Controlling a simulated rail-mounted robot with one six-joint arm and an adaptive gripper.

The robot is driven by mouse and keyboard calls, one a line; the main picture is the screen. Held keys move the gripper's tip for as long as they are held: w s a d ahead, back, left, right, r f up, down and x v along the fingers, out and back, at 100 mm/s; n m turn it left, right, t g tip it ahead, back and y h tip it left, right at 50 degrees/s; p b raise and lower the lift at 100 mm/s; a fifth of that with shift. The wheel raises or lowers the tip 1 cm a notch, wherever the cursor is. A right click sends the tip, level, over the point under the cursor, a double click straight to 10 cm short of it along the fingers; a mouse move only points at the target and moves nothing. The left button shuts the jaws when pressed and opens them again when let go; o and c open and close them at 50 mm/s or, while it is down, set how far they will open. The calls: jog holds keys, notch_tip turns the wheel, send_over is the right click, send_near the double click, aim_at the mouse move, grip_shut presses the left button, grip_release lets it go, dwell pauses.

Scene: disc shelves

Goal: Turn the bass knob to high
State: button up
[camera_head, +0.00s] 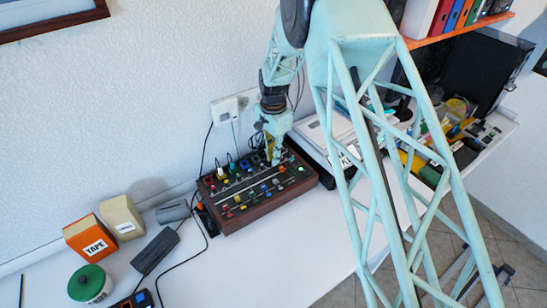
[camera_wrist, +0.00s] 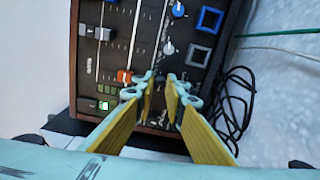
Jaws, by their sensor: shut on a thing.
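The mixer (camera_head: 262,210) is a dark wood-sided box with rows of coloured knobs and sliders, on the white table. It fills the upper left of the wrist view (camera_wrist: 72,60). My gripper (camera_head: 275,160) points down at its back right part. In the wrist view my fingertips (camera_wrist: 166,84) are close together at the panel, shut on a small knob that they mostly hide. An orange knob (camera_wrist: 125,77) is just left of the fingertips, and a white knob (camera_wrist: 168,48) and a blue knob (camera_wrist: 178,9) are above them. I cannot read which knob is labelled bass.
Black cables (camera_wrist: 235,105) lie beside the mixer. An orange tape box (camera_head: 90,237), a tan box (camera_head: 122,217) and a green-lidded jar (camera_head: 90,284) stand at the left. A pale device (camera_head: 325,140) is right of the mixer.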

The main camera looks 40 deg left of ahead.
dwell(0.3)
jog(key=o, duration=0.8)
jog(key=shift+o, duration=0.2)
jog(key=shift+r, duration=0.1)
jog(key=shift+r, duration=3.85)
jog(key=shift+r, duration=0.1)
